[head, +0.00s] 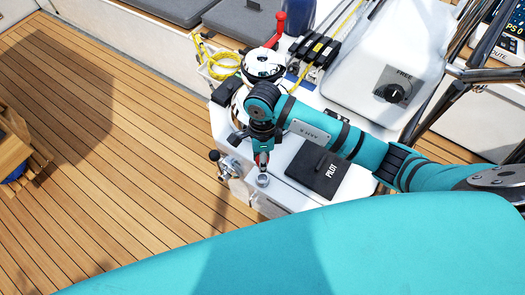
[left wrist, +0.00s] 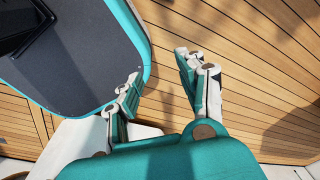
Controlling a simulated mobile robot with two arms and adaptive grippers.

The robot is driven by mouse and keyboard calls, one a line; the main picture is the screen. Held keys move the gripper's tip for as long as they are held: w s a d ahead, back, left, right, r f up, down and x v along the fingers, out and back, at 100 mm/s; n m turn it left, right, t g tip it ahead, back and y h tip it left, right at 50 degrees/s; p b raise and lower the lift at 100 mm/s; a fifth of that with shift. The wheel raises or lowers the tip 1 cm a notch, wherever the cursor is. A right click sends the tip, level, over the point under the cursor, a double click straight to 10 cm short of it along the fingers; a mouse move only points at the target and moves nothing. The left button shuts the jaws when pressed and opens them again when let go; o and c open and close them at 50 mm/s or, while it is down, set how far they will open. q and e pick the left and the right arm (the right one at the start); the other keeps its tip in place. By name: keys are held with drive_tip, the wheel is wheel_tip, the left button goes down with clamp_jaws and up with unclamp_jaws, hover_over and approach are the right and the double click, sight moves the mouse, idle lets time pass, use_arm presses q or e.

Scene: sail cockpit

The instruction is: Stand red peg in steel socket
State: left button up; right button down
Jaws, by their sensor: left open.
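My right gripper (head: 263,151), on the arm coming in from the right, points down over the white console. It appears shut on the red peg (head: 263,160), of which only a small red part shows between the fingers. The steel socket (head: 262,181) is a small round ring near the console's front edge, just below the gripper. The peg looks upright; whether its lower end touches the socket I cannot tell. My left gripper (left wrist: 163,82) shows in the left wrist view, open and empty above the teak deck. It is out of the head view.
A black PILOT cover (head: 316,174) lies right of the socket. A chrome winch (head: 264,64) with a red handle (head: 277,30) stands behind the gripper. Metal fittings (head: 228,166) project at the console's left edge. Yellow rope (head: 218,62) lies behind. The teak deck (head: 120,130) is mostly clear.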

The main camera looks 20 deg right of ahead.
drive_tip(key=shift+s+f+m, duration=0.2)
drive_tip(key=shift+f+m, duration=0.05)
drive_tip(key=shift+m, duration=0.15)
drive_tip(key=shift+d+f+b, duration=0.15)
drive_tip(key=shift+f+b, duration=0.15)
drive_tip(key=shift+f, duration=0.4)
drive_tip(key=shift+f+b, duration=0.35)
drive_tip(key=shift+b, duration=0.1)
wheel_tip(320, 180, down, 2)
drive_tip(key=shift+f+b, duration=0.2)
drive_tip(key=shift+b, duration=0.75)
drive_tip(key=shift+w+f+b, duration=0.1)
drive_tip(key=shift+f+b, duration=0.6)
drive_tip(key=shift+f, duration=0.15)
use_arm(q)
drive_tip(key=f, duration=0.1)
drive_tip(key=d+f, duration=0.1)
drive_tip(key=f, duration=0.1)
drive_tip(key=d+f, duration=0.1)
drive_tip(key=shift+s+f, duration=0.1)
drive_tip(key=shift+f, duration=0.05)
drive_tip(key=shift+d+f+b, duration=0.1)
drive_tip(key=shift+f+b, duration=1.4)
drive_tip(key=shift+f, duration=0.05)
use_arm(e)
drive_tip(key=shift+f, duration=1.4)
